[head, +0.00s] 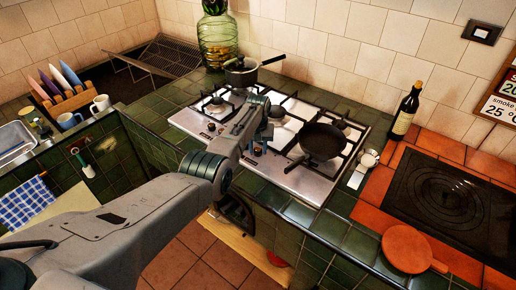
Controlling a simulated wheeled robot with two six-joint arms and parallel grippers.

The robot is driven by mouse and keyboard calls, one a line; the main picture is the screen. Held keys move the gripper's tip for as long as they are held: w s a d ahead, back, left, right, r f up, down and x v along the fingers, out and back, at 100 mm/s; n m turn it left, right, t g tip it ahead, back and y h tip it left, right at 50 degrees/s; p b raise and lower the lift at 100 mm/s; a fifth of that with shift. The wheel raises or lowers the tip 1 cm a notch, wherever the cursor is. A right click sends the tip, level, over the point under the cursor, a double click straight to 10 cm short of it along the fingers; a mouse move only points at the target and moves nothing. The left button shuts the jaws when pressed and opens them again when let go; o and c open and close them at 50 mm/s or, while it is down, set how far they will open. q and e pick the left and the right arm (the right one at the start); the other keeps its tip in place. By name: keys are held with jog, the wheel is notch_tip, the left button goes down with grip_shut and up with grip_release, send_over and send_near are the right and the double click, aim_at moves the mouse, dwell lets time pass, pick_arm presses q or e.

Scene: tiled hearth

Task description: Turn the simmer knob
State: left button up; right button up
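The steel gas hob (300,187) is set in the green-tiled counter, with small dark knobs along its front edge. One knob (211,127) shows left of my arm. Another small dark part, apparently a knob (257,151), shows just right of my forearm. I cannot tell which one is the simmer knob. My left arm reaches in from the lower left, and its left gripper (262,128) is over the front middle of the hob, close to the knobs. The arm hides part of the front edge. Its fingers are not clear, nor is any contact with a knob. My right gripper is out of view.
A black frying pan (322,142) stands on the right burner and a lidded saucepan (241,72) at the back left. A round orange board (406,248) lies at the front right.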

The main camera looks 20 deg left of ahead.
aim_at(258, 149)
pick_arm(q)
jog(key=shift+o, duration=1.3)
jog(key=shift+r, duration=0.1)
jog(key=shift+r, duration=0.4)
notch_tip(258, 149, up, 10)
jog(key=b, duration=0.1)
jog(key=shift+f, duration=0.1)
